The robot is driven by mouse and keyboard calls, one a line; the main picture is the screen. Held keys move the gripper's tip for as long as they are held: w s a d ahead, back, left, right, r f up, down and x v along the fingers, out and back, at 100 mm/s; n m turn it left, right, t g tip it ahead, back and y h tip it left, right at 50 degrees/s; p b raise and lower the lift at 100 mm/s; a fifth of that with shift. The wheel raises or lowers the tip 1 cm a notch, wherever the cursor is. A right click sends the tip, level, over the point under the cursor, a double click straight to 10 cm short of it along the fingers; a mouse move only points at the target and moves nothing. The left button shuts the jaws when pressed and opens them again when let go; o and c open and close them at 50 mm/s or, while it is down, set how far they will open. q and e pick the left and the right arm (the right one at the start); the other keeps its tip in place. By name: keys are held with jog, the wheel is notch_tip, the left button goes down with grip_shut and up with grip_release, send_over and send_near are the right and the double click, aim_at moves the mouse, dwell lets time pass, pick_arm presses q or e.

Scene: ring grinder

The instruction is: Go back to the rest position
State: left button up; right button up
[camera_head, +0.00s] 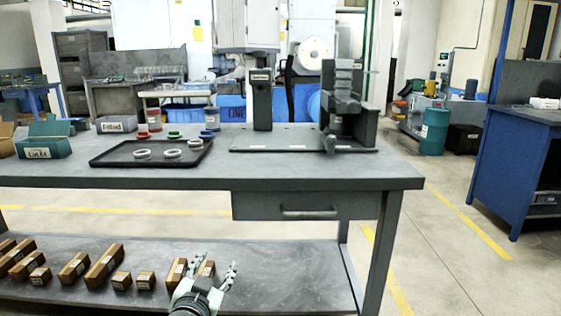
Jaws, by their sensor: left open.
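My left gripper (205,275) shows low in the head view, in front of the workbench's lower shelf. Its two fingers are spread apart and nothing shows between them. My right gripper is not in view. The workbench (290,175) has a grey top. A black tray (112,157) lies on it with several pale rings, one of them near the tray's front (172,154), and a few coloured pieces, such as a green one (175,134). A grey machine (345,110) stands at the bench's right end.
A teal bin (45,148) and a grey labelled box (117,124) stand at the bench's left. Small brown boxes (104,262) line the lower shelf (280,270). A drawer (300,206) hangs under the bench. A blue workbench (497,160) stands at right, with clear floor between.

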pick_arm(q)
jog(key=s+a+f+n+g+y, duration=0.1)
jog(key=s+a+f+g, duration=0.25)
jog(key=s+f, duration=0.35)
jog(key=s+a+f+n+g+y, duration=0.15)
jog(key=s+a+f, duration=0.3)
jog(key=f, duration=0.45)
jog(key=s+a+f+g, duration=0.2)
jog(key=s+f+g, duration=0.2)
jog(key=s, duration=0.6)
jog(key=s+a+f+g, duration=0.2)
jog(key=s+f+g, duration=0.2)
jog(key=s+f, duration=0.3)
jog(key=s, duration=0.3)
jog(key=shift+s+a+f+p, duration=0.15)
jog(key=shift+s+f+p, duration=0.15)
jog(key=shift+s, duration=0.05)
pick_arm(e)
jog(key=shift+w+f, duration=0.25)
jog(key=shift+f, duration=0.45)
pick_arm(q)
jog(key=shift+n, duration=0.25)
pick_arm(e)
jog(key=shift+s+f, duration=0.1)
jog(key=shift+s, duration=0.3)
